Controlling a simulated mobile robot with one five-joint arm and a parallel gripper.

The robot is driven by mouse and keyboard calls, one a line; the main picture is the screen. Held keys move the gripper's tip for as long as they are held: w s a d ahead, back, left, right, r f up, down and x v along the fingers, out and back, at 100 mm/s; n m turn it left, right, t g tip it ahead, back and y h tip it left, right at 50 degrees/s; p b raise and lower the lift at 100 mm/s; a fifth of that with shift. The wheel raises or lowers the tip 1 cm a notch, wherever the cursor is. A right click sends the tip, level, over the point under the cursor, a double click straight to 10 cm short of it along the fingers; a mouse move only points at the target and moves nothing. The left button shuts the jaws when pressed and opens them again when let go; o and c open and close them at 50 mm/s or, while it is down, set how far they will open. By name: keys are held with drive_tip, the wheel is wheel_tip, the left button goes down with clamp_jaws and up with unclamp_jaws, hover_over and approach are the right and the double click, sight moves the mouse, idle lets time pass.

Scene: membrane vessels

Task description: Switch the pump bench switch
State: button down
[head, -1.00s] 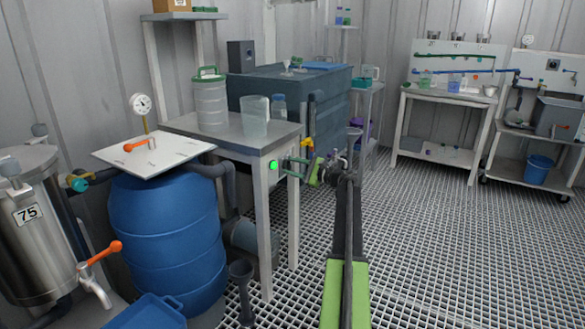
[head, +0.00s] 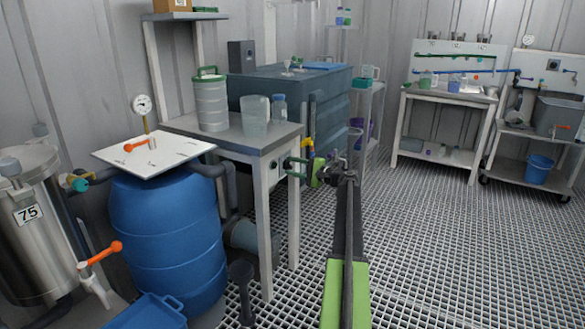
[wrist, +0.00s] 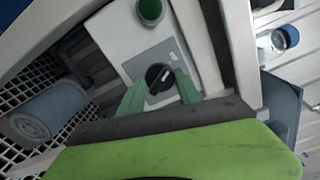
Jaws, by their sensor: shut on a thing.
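The pump bench (head: 262,139) has a grey top and white legs, left of centre in the head view. In the wrist view, its switch is a round black knob (wrist: 159,77) with a light pointer mark, on a grey plate. Above the knob is a round green lamp (wrist: 150,10), dark and unlit. My gripper (wrist: 160,84) has its two green fingers shut on the knob, one on each side. In the head view, my gripper (head: 290,163) reaches the bench's end from the right, and the knob is hidden there.
A grey canister (head: 211,104) and a clear beaker (head: 255,117) stand on the bench top. A blue barrel (head: 165,240) stands left of the bench, and a grey funnel-topped pipe (head: 243,290) in front. The grating floor on the right is clear.

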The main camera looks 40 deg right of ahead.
drive_tip(key=shift+s, duration=0.1)
drive_tip(key=c, duration=0.8)
unclamp_jaws()
drive_tip(key=shift+c, duration=0.2)
drive_tip(key=v, duration=1.7)
drive_tip(key=shift+s, duration=0.2)
drive_tip(key=shift+f, duration=0.1)
